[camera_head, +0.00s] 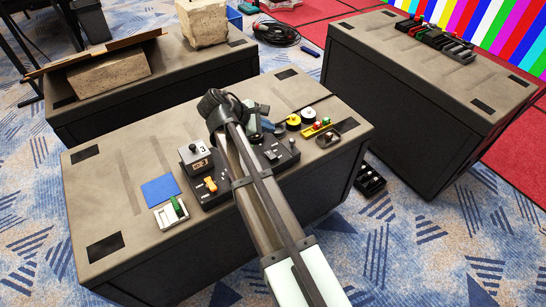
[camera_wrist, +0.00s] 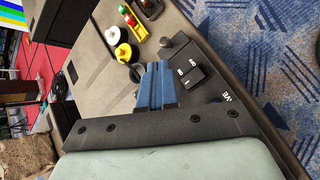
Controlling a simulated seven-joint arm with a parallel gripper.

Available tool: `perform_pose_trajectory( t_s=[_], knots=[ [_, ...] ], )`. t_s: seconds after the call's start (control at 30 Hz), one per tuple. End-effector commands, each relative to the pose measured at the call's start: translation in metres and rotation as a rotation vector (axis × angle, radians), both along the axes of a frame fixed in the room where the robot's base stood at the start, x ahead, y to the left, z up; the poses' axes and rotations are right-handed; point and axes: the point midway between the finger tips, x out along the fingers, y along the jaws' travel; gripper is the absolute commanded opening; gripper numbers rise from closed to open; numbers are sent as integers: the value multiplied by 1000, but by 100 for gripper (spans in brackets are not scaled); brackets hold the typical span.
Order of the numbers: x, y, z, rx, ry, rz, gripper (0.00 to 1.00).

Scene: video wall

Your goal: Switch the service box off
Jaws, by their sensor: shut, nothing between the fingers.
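A black box (camera_head: 286,146) with small switches and a knob sits on the near case, partly hidden by my arm. In the wrist view, the black box (camera_wrist: 205,92) shows two dark rocker-like switches (camera_wrist: 190,70) with small white ON/OFF-like lettering, and a grey knob (camera_wrist: 174,42). Whether this is the service box I cannot tell. Another black box (camera_head: 220,188) left of my arm carries an orange lever (camera_head: 210,184). My gripper (camera_head: 256,126) is shut and empty, above the case beside the black box. Its blue fingers (camera_wrist: 157,84) show together beside the switches.
The near case (camera_head: 110,190) also holds a blue square (camera_head: 160,190), a white switch plate (camera_head: 164,216) with a green part, a grey numbered box (camera_head: 196,158), and yellow and white round pieces (camera_head: 300,120). Other cases stand behind (camera_head: 140,85) and right (camera_head: 420,80).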

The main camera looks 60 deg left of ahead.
Motion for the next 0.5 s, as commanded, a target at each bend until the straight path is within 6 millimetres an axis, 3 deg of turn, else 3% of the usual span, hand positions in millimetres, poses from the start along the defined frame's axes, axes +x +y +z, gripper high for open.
perform_pose_trajectory(
  t_s=[0.17,0.5],
  knots=[
    [0,-2,-8,0,0,0,0],
    [0,-8,-47,-1,1,0,0]
  ],
)
